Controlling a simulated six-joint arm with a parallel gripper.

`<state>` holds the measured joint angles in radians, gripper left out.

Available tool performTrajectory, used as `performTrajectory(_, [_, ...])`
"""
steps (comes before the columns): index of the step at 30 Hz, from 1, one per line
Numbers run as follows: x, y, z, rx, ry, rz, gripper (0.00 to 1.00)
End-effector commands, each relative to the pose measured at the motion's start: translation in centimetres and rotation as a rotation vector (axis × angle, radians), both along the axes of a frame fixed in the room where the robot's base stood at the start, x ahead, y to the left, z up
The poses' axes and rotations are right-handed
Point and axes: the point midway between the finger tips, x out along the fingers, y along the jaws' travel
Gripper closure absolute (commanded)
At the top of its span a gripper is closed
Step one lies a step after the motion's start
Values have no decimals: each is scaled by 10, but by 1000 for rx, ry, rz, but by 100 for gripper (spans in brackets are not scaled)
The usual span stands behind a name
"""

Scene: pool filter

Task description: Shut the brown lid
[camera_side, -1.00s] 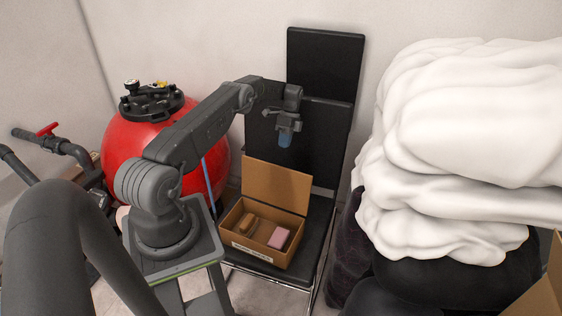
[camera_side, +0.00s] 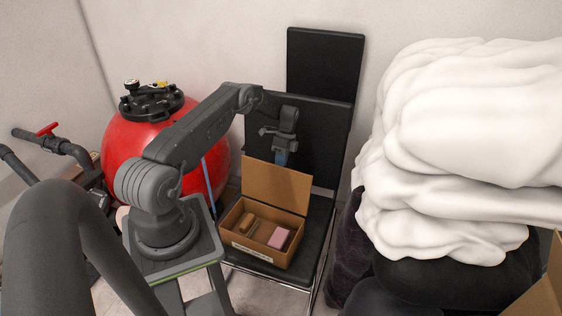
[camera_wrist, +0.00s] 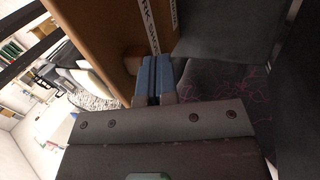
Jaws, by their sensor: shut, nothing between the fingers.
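The brown lid (camera_side: 275,186) belongs to an open cardboard box (camera_side: 236,245) and stands upright at the box's back edge. My gripper (camera_side: 282,158) has blue fingers and hangs just above the lid's top edge. The fingertips appear to end at or just behind that edge; I cannot tell whether they touch it. In the wrist view the blue fingers (camera_wrist: 153,72) are together and empty. A brown cardboard surface (camera_wrist: 95,28) with a white printed strip lies beyond them there; I cannot tell which part of the box it is.
The box sits on a black chair (camera_side: 314,232) and holds a pink block (camera_side: 280,238) and a brown item (camera_side: 246,221). The chair's dark backrest (camera_side: 335,140) is behind my gripper. A red tank (camera_side: 140,140) stands left, a white bundle (camera_side: 470,130) right.

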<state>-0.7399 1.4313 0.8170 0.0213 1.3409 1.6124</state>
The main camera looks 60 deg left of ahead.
Motion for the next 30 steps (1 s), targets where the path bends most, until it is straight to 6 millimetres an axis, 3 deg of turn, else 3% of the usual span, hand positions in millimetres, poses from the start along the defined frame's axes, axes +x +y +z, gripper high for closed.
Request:
performTrajectory(19, [-8,-6,5,48,-57,0,100])
performTrajectory(30, [-24,-20,13,119,-143,1,100])
